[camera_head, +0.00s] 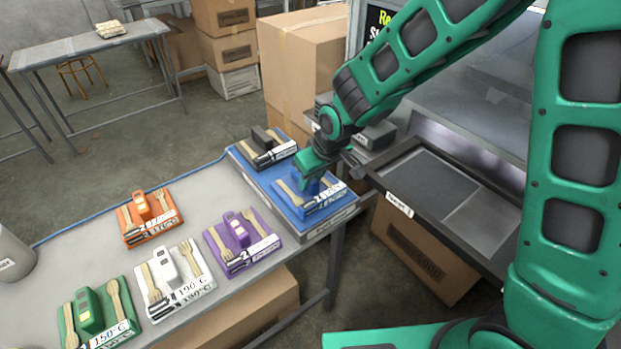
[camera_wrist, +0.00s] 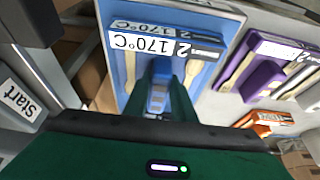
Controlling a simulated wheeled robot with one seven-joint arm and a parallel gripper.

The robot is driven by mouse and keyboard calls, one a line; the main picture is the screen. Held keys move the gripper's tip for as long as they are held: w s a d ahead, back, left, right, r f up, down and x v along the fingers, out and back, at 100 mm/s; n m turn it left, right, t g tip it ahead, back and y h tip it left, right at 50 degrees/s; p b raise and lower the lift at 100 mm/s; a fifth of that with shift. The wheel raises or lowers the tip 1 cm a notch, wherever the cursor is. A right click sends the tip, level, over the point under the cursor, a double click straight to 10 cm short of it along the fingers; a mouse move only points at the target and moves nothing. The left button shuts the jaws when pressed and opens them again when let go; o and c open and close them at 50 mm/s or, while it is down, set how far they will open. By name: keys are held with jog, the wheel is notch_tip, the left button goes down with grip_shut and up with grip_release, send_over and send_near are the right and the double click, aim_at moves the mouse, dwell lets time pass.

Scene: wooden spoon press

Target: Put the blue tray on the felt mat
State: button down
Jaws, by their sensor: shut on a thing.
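The blue tray (camera_head: 322,208), with wooden cutlery and a 170°C label, is over the front part of the blue felt mat (camera_head: 258,182). It also shows in the wrist view (camera_wrist: 118,55), with the mat (camera_wrist: 222,45) around it. My gripper (camera_head: 312,186) reaches down from above and is shut on the blue handle block in the tray's middle. The fingers hide part of the handle. I cannot tell whether the tray's underside touches the mat or is slightly above it.
A dark tray (camera_head: 269,150) sits on the mat just behind the blue one. Purple (camera_head: 240,240), white (camera_head: 176,282), orange (camera_head: 150,216) and green (camera_head: 95,318) trays stand on the grey table. A press with a dark sliding plate (camera_head: 440,190) is close on the right.

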jog(key=c, duration=1.5)
grip_release()
jog(key=v, duration=1.2)
jog(key=shift+d, duration=0.1)
jog(key=s+d+m, duration=0.2)
jog(key=d, duration=0.5)
jog(key=s+d+r+m+h, duration=0.1)
jog(key=s+d+m, duration=0.1)
jog(key=d, duration=0.5)
jog(key=s+d+r+m+g+h, duration=0.1)
jog(key=s+d, duration=0.1)
jog(key=d, duration=0.6)
jog(key=shift+d+r+m, duration=0.1)
jog(key=shift+m, duration=0.3)
jog(key=s+d+m+g, duration=0.1)
jog(key=s+d+m, duration=0.1)
jog(key=s+d, duration=0.2)
jog(key=s+d+m, duration=0.3)
jog(key=s+d, duration=0.1)
jog(key=s, duration=0.4)
jog(key=s+d+m+g, duration=0.1)
jog(key=s+d+m, duration=0.1)
jog(key=s+d, duration=0.2)
jog(key=shift+s+d+r+g, duration=0.1)
jog(key=shift+s+d+g, duration=0.1)
jog(key=shift+s, duration=0.5)
jog(key=shift+s+d+g, duration=0.1)
jog(key=shift+s+d, duration=0.05)
jog(key=shift+s, duration=0.55)
